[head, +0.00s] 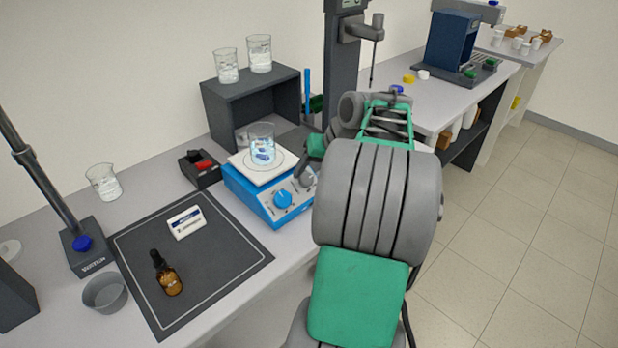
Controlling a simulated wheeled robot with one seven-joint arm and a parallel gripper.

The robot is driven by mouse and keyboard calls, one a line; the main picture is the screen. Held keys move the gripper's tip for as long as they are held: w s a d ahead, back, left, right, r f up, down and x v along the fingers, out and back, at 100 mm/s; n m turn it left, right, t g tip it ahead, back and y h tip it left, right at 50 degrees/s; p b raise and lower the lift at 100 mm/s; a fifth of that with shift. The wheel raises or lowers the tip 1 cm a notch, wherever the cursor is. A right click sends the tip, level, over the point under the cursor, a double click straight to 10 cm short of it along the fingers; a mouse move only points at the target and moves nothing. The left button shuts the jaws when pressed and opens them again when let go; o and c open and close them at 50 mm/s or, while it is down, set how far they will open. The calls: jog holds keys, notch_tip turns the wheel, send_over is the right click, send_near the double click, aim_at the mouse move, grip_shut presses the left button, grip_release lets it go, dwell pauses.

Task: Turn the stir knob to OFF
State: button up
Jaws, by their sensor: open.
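A blue stirrer hotplate (248,202) with a white top plate stands on the bench. A beaker (262,143) with bluish liquid is on its plate. A blue knob (283,199) shows on its sloped front panel; its label and pointer setting are too small to read. My gripper (306,172) is at the right end of this panel, to the right of and a little behind the visible blue knob. It is open. My arm and gripper hide the right part of the panel, so I cannot tell whether another knob is there or whether the fingers touch anything.
A dark mat (225,262) with a brown dropper bottle (168,275) and a white box (187,222) lies to the left. A black block with a red part (203,168) stands beside the hotplate. A dark shelf (255,95) with beakers is behind. A stand column (341,70) rises behind my arm.

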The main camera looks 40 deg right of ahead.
aim_at(306, 180)
jog(key=shift+x, duration=1.15)
grip_shut()
